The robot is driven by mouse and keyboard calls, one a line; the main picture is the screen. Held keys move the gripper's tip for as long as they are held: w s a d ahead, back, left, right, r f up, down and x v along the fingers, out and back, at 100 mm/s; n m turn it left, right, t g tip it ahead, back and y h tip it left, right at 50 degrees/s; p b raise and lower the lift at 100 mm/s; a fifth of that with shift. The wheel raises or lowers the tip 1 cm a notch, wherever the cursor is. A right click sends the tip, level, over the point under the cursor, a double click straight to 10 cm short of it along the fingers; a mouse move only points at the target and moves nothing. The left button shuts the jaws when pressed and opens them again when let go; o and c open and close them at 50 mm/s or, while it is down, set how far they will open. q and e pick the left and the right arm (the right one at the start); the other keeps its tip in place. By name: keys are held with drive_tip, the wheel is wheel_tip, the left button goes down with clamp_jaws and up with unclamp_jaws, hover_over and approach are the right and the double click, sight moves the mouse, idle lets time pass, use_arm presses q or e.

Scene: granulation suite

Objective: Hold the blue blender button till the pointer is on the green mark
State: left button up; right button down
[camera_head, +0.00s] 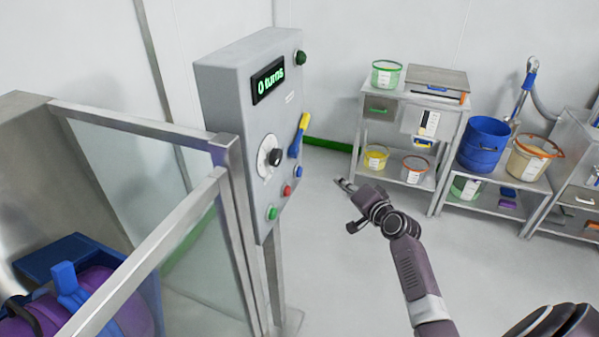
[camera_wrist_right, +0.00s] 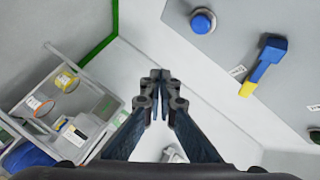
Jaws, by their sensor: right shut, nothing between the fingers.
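The blue button (camera_head: 298,172) is on the right side of the grey control panel (camera_head: 232,105), above a red button (camera_head: 287,190) and a green button (camera_head: 272,213). It also shows near the top of the right wrist view (camera_wrist_right: 203,21). My right gripper (camera_head: 344,185) is shut and empty, right of the panel and apart from the blue button. In the right wrist view its fingertips (camera_wrist_right: 160,76) are below and left of that button. The display (camera_head: 268,80) reads "0 turns". I cannot make out a pointer or a green mark. My left gripper is not in view.
A blue lever with a yellow end (camera_head: 298,137) sticks out above the blue button, beside a dial with a black knob (camera_head: 276,157). A glass-sided guard (camera_head: 150,225) encloses a purple drum (camera_head: 125,312). Shelves with tubs (camera_head: 386,74) stand at the right.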

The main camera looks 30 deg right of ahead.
drive_tip(key=w+a+p, duration=0.1)
drive_tip(key=w+a, duration=0.4)
drive_tip(key=w, duration=0.1)
drive_tip(key=shift+w+a, duration=0.4)
idle(1.4)
drive_tip(key=shift+w+a, duration=0.3)
drive_tip(key=shift+w+a, duration=0.4)
idle(3.1)
drive_tip(key=shift+s+d, duration=0.65)
drive_tip(key=shift+s, duration=0.05)
drive_tip(key=shift+d, duration=0.1)
drive_tip(key=shift+s+d, duration=0.8)
drive_tip(key=shift+s, duration=0.15)
drive_tip(key=shift+s+d, duration=0.75)
drive_tip(key=shift+s, duration=0.2)
